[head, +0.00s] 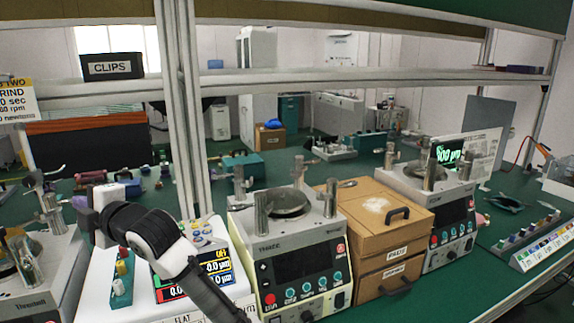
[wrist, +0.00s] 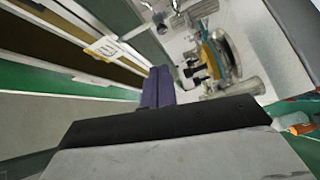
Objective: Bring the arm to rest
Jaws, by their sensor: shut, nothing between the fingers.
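My arm (head: 150,235) reaches up from the bottom of the head view, bent at a black and white joint on the left. My gripper (wrist: 159,72) shows in the wrist view as two purple fingers side by side, closed together with nothing between them. In the head view the hand is at the left, above the bench between the left lapping machine (head: 40,262) and the white display unit (head: 190,268). The fingertips are too small there to make out clearly. In the wrist view a machine's round plate and metal posts (wrist: 222,58) lie beyond the fingers.
The machine marked THREE (head: 290,250), stacked wooden boxes (head: 375,225) and another machine (head: 430,200) stand along the green bench to the right. A shelf rail (head: 350,80) and an upright post (head: 185,110) are behind the arm. A colored block rack (head: 535,240) is at the far right.

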